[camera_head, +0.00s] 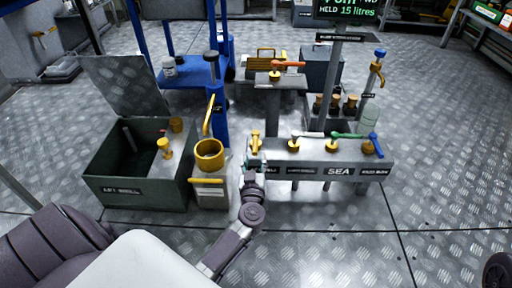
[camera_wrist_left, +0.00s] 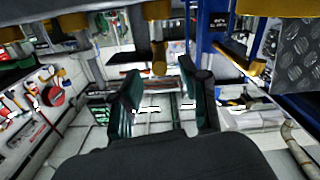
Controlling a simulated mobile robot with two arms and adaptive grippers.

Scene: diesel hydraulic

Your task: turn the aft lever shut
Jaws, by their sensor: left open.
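A grey manifold bench (camera_head: 315,155) carries a row of levers: a yellow one (camera_head: 255,141) at the left end, a white one (camera_head: 308,134), a green one (camera_head: 347,135) and a blue one (camera_head: 375,143). I can read SEA on one label; the others are too small, so I cannot tell which lever is aft. My left gripper (camera_head: 253,166) is at the bench's left end, by the yellow lever. In the left wrist view its two dark fingers (camera_wrist_left: 160,78) are apart, with a yellow part (camera_wrist_left: 159,40) beyond the gap between them. Contact is unclear.
A green open box (camera_head: 140,190) and a grey stand with a yellow cup (camera_head: 208,155) are left of my gripper. A blue post (camera_head: 214,105) rises behind the stand. An orange lever (camera_head: 288,64) is on a pedestal behind.

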